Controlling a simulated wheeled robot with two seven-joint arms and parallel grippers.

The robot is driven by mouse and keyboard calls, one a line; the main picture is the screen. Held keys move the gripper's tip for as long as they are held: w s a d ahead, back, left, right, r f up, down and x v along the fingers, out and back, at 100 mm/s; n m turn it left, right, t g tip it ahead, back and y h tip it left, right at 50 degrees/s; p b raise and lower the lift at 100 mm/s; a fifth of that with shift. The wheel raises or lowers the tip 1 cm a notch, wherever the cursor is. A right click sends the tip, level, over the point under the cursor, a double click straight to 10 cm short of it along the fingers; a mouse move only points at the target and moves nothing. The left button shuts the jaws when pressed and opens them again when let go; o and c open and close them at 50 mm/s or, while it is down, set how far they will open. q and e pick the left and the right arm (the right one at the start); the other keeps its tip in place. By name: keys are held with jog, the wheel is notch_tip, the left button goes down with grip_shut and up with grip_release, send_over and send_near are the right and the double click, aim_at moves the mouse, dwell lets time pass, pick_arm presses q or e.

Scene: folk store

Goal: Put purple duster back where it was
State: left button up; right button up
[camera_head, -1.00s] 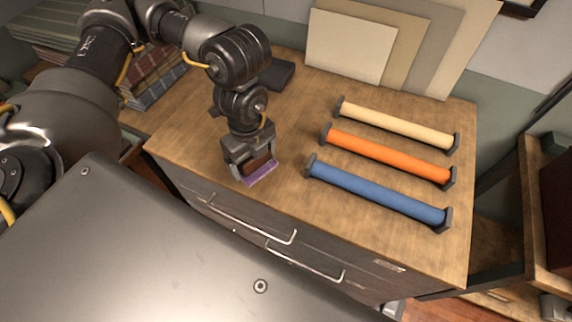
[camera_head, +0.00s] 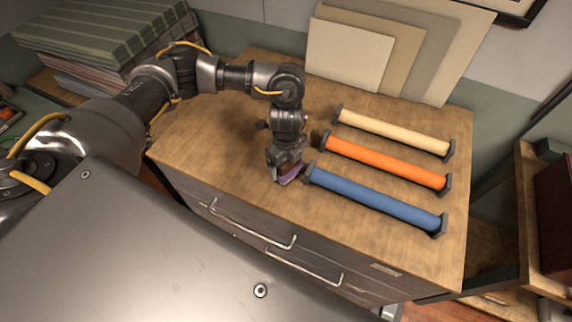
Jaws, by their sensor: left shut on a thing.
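The purple duster (camera_head: 290,177) is at the fingertips of my left gripper (camera_head: 283,172), low over the wooden cabinet top (camera_head: 225,135). Only a strip of its purple part shows; the gripper hides the rest. My left gripper points down and is shut on the duster. It is close to the left end of the blue roll. I cannot tell whether the duster touches the top or the roll's end cap. My right gripper is not in view.
A blue roll (camera_head: 375,198), an orange roll (camera_head: 385,161) and a cream roll (camera_head: 393,132) lie side by side with dark end caps. Flat boards (camera_head: 348,55) lean at the back wall. Striped stacks (camera_head: 95,40) stand at the left. The cabinet top's left part is clear.

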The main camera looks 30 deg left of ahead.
pick_arm(q)
jog(key=shift+w+f, duration=0.1)
jog(key=shift+f, duration=0.75)
jog(key=shift+f, duration=0.15)
jog(key=o, duration=0.9)
jog(key=shift+c, duration=0.2)
jog(key=shift+r, duration=0.5)
notch_tip(320, 180, up, 11)
jog(key=shift+r, duration=0.2)
